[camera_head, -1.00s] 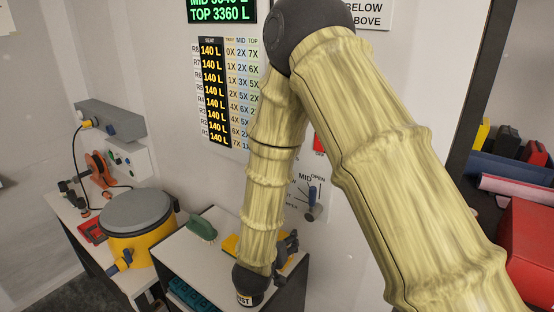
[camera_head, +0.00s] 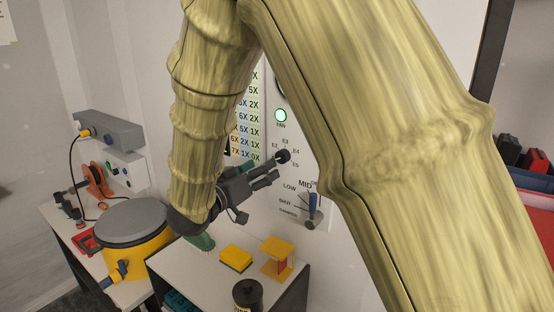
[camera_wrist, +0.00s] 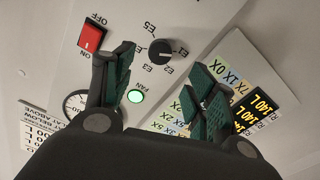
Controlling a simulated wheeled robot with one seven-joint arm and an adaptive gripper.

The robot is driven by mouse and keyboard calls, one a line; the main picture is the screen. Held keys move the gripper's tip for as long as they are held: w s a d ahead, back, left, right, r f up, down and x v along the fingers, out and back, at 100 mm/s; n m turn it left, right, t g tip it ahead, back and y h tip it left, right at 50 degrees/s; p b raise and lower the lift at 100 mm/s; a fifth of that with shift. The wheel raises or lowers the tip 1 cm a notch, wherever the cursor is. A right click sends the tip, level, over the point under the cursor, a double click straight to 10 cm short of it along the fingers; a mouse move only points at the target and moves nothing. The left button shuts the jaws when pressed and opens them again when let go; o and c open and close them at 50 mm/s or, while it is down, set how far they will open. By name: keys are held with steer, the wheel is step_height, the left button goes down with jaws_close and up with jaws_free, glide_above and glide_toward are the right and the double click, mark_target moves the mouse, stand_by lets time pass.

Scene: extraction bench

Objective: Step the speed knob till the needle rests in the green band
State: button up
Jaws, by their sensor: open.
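The speed knob (camera_head: 283,157) is a round black knob on the pale wall panel, ringed by E labels. In the wrist view the knob (camera_wrist: 160,53) sits just beyond my fingertips; its pointer mark is too small to read surely. My gripper (camera_head: 272,172) is open and empty, its fingers reaching towards the knob from the left. In the wrist view my gripper (camera_wrist: 158,76) has its green-padded fingers spread apart, with the knob near the left fingertip. The dial gauge (camera_wrist: 74,103) is partly hidden behind the left finger; needle and green band cannot be made out.
A green FAN lamp (camera_head: 281,115) is lit above the knob. A red OFF/ON switch (camera_wrist: 91,37) is on the panel. A yellow sponge (camera_head: 236,258), a yellow stand (camera_head: 277,258) and a black can (camera_head: 247,295) stand on the bench.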

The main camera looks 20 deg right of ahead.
mark_target(280, 159)
steer(key=p+x, duration=0.2)
steer(key=x, duration=0.6)
steer(key=shift+w+d+p, duration=0.1)
steer(key=shift+d+p, duration=0.05)
steer(key=shift+p, duration=0.2)
steer(key=c, duration=1)
